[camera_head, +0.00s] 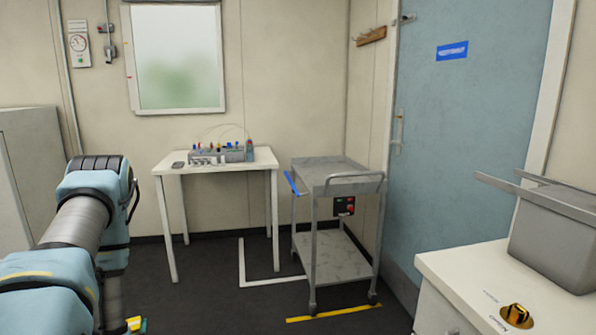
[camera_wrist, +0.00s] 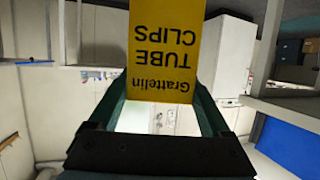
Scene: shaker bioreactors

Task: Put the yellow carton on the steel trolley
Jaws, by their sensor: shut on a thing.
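The yellow carton (camera_wrist: 165,40), printed "Grattelin TUBE CLIPS", is between the two fingers of my gripper (camera_wrist: 162,95) in the wrist view. Its lettering appears upside down there. The gripper is shut on it. In the head view my arm is at the lower left, and a small patch of yellow shows at the bottom edge beside it; I cannot tell whether it is the carton. The steel trolley (camera_head: 325,171) stands right of centre in the head view, well apart from my arm. Its top shelf looks bare, and its lower shelf (camera_head: 335,264) is empty.
A white table (camera_head: 210,168) with a rack of coloured-top items (camera_head: 222,154) stands left of the trolley. A blue door (camera_head: 470,130) is behind it. A white counter (camera_head: 465,275) with a grey bin (camera_head: 560,240) and a yellow-black object (camera_head: 517,315) is at right. Dark floor lies between.

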